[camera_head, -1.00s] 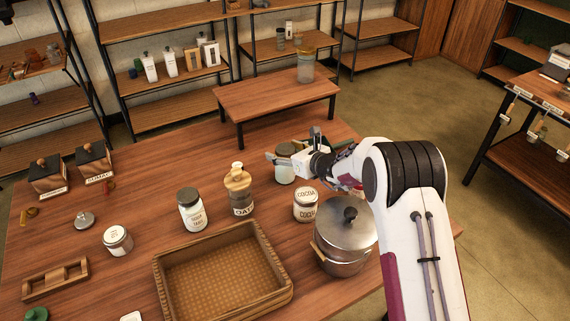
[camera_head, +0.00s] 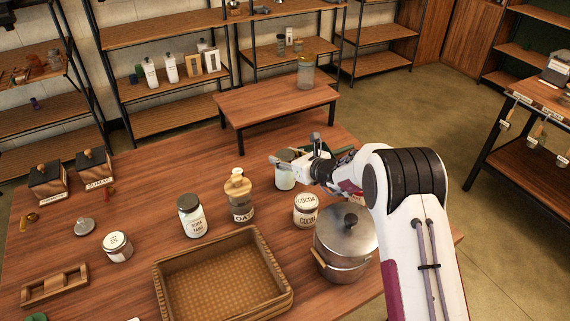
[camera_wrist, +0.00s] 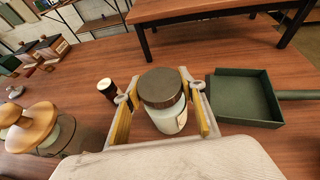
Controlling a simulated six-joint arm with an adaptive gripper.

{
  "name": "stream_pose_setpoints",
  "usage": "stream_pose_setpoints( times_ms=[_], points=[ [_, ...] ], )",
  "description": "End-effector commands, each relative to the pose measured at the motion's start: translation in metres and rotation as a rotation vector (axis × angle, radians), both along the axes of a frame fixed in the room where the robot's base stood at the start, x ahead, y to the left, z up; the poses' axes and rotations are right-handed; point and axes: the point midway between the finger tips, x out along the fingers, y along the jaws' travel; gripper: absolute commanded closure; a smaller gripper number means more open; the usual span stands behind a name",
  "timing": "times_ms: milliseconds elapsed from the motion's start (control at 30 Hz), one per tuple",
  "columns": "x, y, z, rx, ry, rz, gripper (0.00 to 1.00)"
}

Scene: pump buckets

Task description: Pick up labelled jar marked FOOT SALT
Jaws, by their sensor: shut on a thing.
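A glass jar with a dark lid and pale contents (camera_wrist: 168,118) stands between the two fingers of my gripper (camera_wrist: 160,92) in the wrist view. The fingers touch or nearly touch its sides, and my gripper is shut on it. A label shows on its side but I cannot read it. In the head view the same jar (camera_head: 285,180) is upright at the table's far right, partly hidden by my gripper (camera_head: 293,152). Another dark-lidded jar with a white label (camera_head: 192,217) stands at the middle; its text is too small to read surely.
The oats jar (camera_head: 240,203), cocoa jar (camera_head: 306,212) and metal pot (camera_head: 346,245) stand nearby. A green tray (camera_wrist: 246,100) lies right of the held jar. A wicker tray (camera_head: 160,282) is in front. A raised bench (camera_head: 270,96) stands behind.

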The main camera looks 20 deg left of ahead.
Motion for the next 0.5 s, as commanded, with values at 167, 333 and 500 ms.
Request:
stream_pose_setpoints(
  times_ms=[167,333,500],
  points=[
    [0.000,0.000,0.004,-0.002,0.001,0.000,1.00],
    [0.000,0.000,0.019,0.000,-0.001,0.000,1.00],
    [0.000,0.000,0.041,0.000,-0.003,0.001,1.00]
  ],
)
